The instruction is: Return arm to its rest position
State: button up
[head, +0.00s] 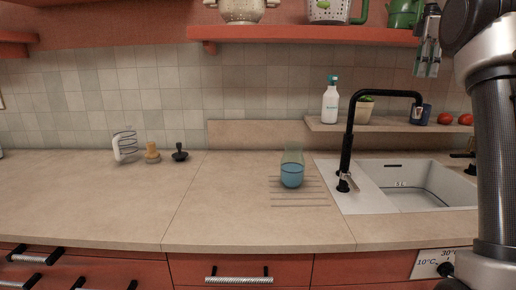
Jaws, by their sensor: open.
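My arm (492,130) stands upright along the right edge of the head view, partly cut off by the frame. My gripper (427,70) hangs fingers-down at the upper right, in front of the upper shelf and well above the counter. It is open, with nothing seen between its fingers. A see-through container with a blue lower part (292,176) stands upright on the grooved part of the counter, left of the sink. My gripper is far from it.
A black tap (348,140) rises by the white sink (372,200). A low ledge (390,128) holds a bottle (330,100), a plant pot (364,110) and tomatoes (466,119). The upper shelf (300,34) carries pots. Small utensils (152,152) stand at left; the front counter is clear.

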notch_tip(320, 180, down, 10)
jog(key=s+a+m, duration=0.2)
jog(key=m, duration=0.7)
jog(key=s+a+f+m+t, duration=0.1)
jog(key=s+a+f, duration=0.2)
jog(key=s, duration=0.7)
jog(key=s+a+f+m+t, duration=0.1)
jog(key=s+a+f, duration=0.3)
jog(key=s, duration=0.7)
jog(key=s+a+f+m+t, duration=0.1)
jog(key=s+f, duration=0.4)
jog(key=s, duration=0.5)
jog(key=shift+s+a+m+t, duration=0.25)
jog(key=shift+a+m+t, duration=0.15)
jog(key=shift+a+m, duration=0.6)
